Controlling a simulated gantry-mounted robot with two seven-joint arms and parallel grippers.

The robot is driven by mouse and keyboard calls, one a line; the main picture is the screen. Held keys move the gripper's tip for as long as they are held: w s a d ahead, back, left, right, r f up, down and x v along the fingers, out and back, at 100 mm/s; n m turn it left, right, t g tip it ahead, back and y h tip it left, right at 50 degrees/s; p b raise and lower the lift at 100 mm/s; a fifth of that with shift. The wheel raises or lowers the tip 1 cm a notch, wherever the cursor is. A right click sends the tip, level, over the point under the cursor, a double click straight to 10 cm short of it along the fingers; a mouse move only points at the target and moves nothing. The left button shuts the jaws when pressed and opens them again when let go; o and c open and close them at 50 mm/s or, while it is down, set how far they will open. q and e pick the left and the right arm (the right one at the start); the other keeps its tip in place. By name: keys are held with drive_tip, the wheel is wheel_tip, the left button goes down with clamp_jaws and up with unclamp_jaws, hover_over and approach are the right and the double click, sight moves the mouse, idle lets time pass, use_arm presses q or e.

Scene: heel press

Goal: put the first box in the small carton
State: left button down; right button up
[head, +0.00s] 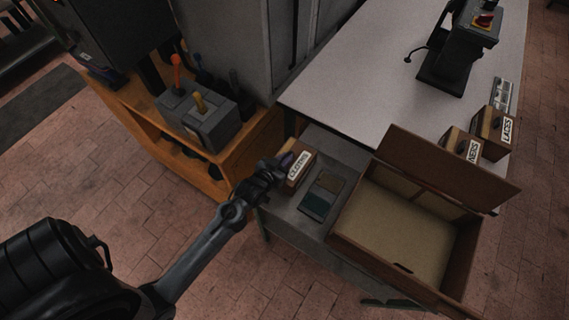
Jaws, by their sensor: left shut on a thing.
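A small brown box with a white label reading "CLOTHS" (301,170) is at the back left corner of the low grey bench. My left gripper (284,163) is shut at the left side of this box, and its fingers hide part of it. Whether the box is lifted off the bench cannot be told. A wide brown open-topped carton (342,241) stands to the right with a flap (440,165) raised at its back. Its tan floor shows, with a small dark mark near the front. My right gripper is not in view.
Dark and teal flat pieces (317,204) lie between the labelled box and the carton. Two more labelled boxes, one reading "LACES" (496,137), stand on the white table (350,75) behind. A black press (455,55) is at the back. An orange cabinet (215,175) with levers stands left.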

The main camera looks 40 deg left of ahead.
use_arm(q)
drive_tip(key=shift+f, duration=1.45)
drive_tip(key=shift+f, duration=0.1)
drive_tip(key=c, duration=1.2)
unclamp_jaws()
drive_tip(key=shift+f, duration=0.1)
drive_tip(key=shift+o, duration=0.2)
drive_tip(key=shift+r, duration=0.2)
drive_tip(key=s+d+r+m+g+h, duration=0.1)
drive_tip(key=s+d+r+g, duration=0.1)
drive_tip(key=s, duration=0.5)
drive_tip(key=s+d+r+m+g+h, duration=0.1)
drive_tip(key=s+d+r+g, duration=0.1)
drive_tip(key=s, duration=0.5)
drive_tip(key=d+r, duration=0.1)
drive_tip(key=d, duration=0.1)
drive_tip(key=shift+s+d+r+g, duration=0.25)
drive_tip(key=shift+d+r+g, duration=0.1)
drive_tip(key=shift+r+g, duration=0.05)
drive_tip(key=shift+o, duration=0.4)
drive_tip(key=s+d+r+m+g, duration=0.1)
drive_tip(key=s+g, duration=0.3)
drive_tip(key=s, duration=0.4)
drive_tip(key=shift+d+r+m+g, duration=0.3)
drive_tip(key=shift+d+r+g, duration=0.1)
drive_tip(key=shift+d+r, duration=0.35)
